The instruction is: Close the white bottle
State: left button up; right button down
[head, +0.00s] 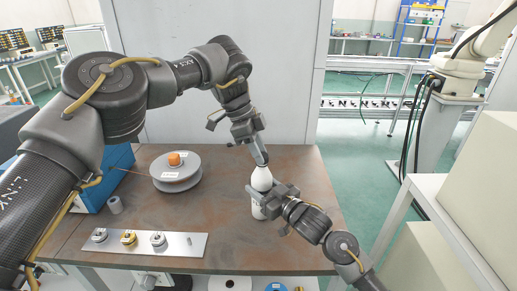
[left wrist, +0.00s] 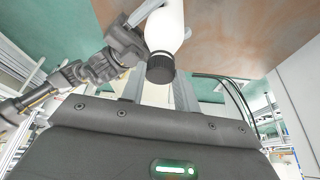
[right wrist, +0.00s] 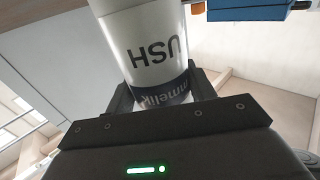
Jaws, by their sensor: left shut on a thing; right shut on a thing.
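The white bottle (head: 261,179) stands upright, or nearly so, at the right part of the brown table. In the left wrist view the bottle (left wrist: 165,28) carries a black ribbed cap (left wrist: 160,68). My left gripper (head: 263,160) comes from above and is shut on the cap, which hides most of the cap in the head view. My right gripper (head: 258,192) comes from the front right and is shut on the bottle's body. In the right wrist view the bottle's printed side (right wrist: 150,48) sits between the fingers. Whether the cap is fully seated cannot be told.
A grey spool (head: 176,175) with an orange knob stands left on the table (head: 226,210). A small grey cylinder (head: 115,205), a blue box (head: 92,197) and a metal plate (head: 145,243) with several small parts lie further left and front. A grey panel stands behind the table.

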pick_arm(q)
jog(key=shift+f+m, duration=0.2)
jog(key=shift+m, duration=0.4)
jog(key=shift+w+d+r+m+g, duration=0.1)
jog(key=shift+r+m+g, duration=0.1)
jog(key=shift+m+g, duration=0.65)
jog(key=shift+m+t, duration=0.25)
jog(key=o, duration=0.9)
jog(key=shift+o, duration=0.2)
jog(key=shift+r, duration=0.15)
jog(key=shift+r, duration=2.15)
